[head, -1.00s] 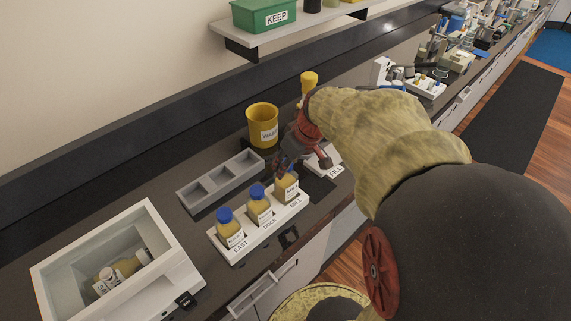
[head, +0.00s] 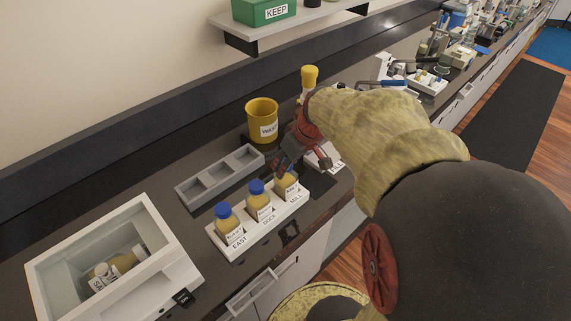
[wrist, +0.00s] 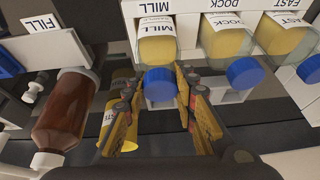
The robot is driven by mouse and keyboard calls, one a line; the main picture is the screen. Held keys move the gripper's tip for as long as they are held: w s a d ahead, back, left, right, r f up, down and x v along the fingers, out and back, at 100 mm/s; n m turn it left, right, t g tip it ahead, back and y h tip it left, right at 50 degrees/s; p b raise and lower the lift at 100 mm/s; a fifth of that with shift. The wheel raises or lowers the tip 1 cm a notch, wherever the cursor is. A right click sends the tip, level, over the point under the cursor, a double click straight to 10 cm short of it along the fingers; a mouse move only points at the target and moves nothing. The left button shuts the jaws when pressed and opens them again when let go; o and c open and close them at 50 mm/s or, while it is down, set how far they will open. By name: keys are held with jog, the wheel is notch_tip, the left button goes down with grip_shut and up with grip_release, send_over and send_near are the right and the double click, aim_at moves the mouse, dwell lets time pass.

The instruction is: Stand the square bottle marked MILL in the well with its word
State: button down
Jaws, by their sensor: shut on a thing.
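The square bottle marked MILL (head: 286,185) stands at the MILL end of the white rack (head: 231,254), in the well beside that word. It holds yellow liquid; its blue cap shows in the wrist view (wrist: 159,84). My gripper (head: 282,168) is at the top of this bottle, and in the wrist view its fingers (wrist: 160,100) are on both sides of the cap, shut on it. The bottle looks upright, but its base is hidden in the rack.
A grey three-compartment tray (head: 183,196) lies empty behind the rack. A yellow waste cup (head: 262,122) stands near my gripper. A white bin (head: 52,285) at left holds a lying bottle. A brown bottle (wrist: 66,115) is left of my fingers in the wrist view.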

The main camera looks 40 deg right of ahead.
jog(key=shift+f, duration=0.2)
jog(key=c, duration=1.3)
grip_release()
jog(key=shift+c, duration=0.2)
jog(key=v, duration=1.2)
